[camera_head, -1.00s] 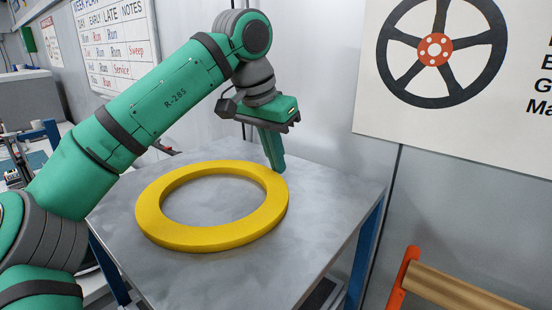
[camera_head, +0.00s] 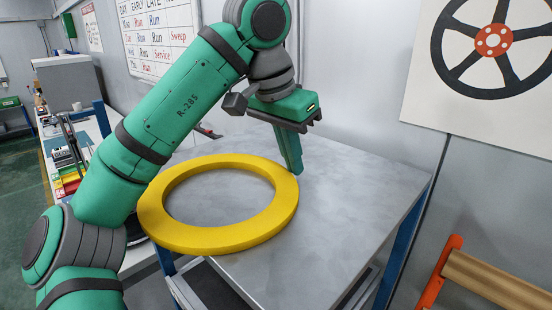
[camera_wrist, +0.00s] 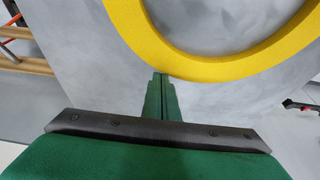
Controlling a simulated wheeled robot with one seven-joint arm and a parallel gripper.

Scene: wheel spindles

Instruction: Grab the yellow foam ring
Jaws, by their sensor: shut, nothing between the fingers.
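The yellow foam ring (camera_head: 218,239) lies flat on the grey metal table (camera_head: 350,185). Its left part reaches out past the table's left edge. My gripper (camera_head: 298,172) points down at the outer right side of the ring, outside its hole. The fingers are shut together with nothing between them. In the wrist view the fingertips (camera_wrist: 160,76) are at the outer rim of the ring (camera_wrist: 155,45), touching it or very close. The ring's full outline runs out of the wrist view.
Bare tabletop lies to the right of the ring. A wall stands behind the table, with a wheel poster (camera_head: 490,70) and a planner board (camera_head: 160,35). An orange-ended wooden bar (camera_head: 490,280) is at lower right. A cluttered bench (camera_head: 75,165) stands at left.

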